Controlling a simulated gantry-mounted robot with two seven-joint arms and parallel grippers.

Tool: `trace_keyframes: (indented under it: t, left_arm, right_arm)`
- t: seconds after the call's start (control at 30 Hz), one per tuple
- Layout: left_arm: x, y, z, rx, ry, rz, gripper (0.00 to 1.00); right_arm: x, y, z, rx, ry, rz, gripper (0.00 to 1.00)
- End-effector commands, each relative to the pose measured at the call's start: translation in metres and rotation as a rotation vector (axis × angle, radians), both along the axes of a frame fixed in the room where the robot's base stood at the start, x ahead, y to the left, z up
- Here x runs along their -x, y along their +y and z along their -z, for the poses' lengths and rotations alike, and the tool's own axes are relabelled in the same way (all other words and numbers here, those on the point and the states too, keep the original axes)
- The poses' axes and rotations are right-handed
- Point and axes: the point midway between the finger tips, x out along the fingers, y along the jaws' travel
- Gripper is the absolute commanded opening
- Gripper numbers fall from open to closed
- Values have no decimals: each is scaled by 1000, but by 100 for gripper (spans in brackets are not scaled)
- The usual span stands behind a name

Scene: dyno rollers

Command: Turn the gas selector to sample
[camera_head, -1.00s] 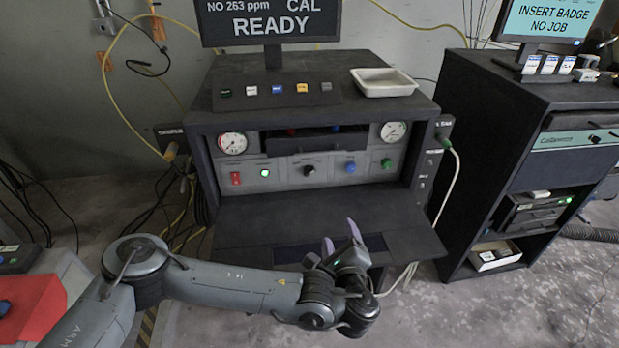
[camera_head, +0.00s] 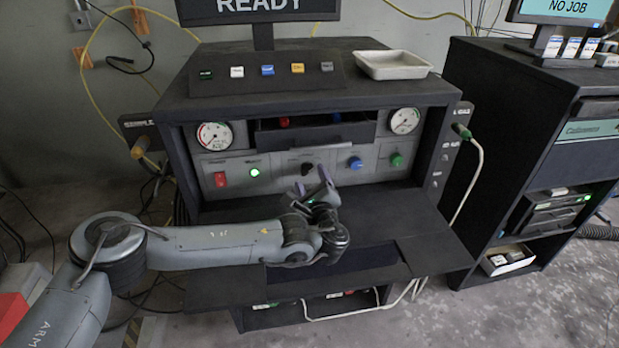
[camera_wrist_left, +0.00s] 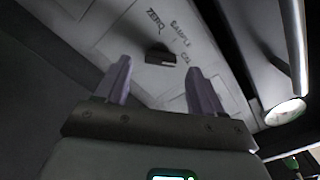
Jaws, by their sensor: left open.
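The gas selector is a black knob (camera_head: 307,169) on the grey front panel (camera_head: 225,160) of the dark cabinet, between the green-lit button and the blue knob. In the left wrist view the knob (camera_wrist_left: 159,56) shows as a dark bar with the words ZERO, SAMPLE and CAL printed around it. Which word it points to I cannot tell. My left gripper (camera_head: 312,184) is in front of the panel, just below the knob. Its two purple fingers (camera_wrist_left: 159,68) are apart and empty, with the knob beyond the gap between them. My right gripper is not in view.
A red switch (camera_head: 221,180), a green-lit button (camera_head: 255,173), a blue knob (camera_head: 355,163) and a green knob (camera_head: 396,160) share the panel. A dark shelf (camera_head: 430,225) spreads below. A white tray (camera_head: 392,65) stands on top.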

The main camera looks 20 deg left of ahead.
Motion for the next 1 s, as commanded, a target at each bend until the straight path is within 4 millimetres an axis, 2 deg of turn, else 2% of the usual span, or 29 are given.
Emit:
trace_keyframes:
  t: [0.23, 0.63, 1.0]
  left_arm:
    - [-22, 12, 1, 0, -1, -1, 68]
    - [-27, 15, 0, 0, 0, 1, 68]
    - [-27, 15, 0, 0, -1, 1, 13]
  right_arm:
    - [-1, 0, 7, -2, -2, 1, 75]
    - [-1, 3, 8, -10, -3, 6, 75]
    - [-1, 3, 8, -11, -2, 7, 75]
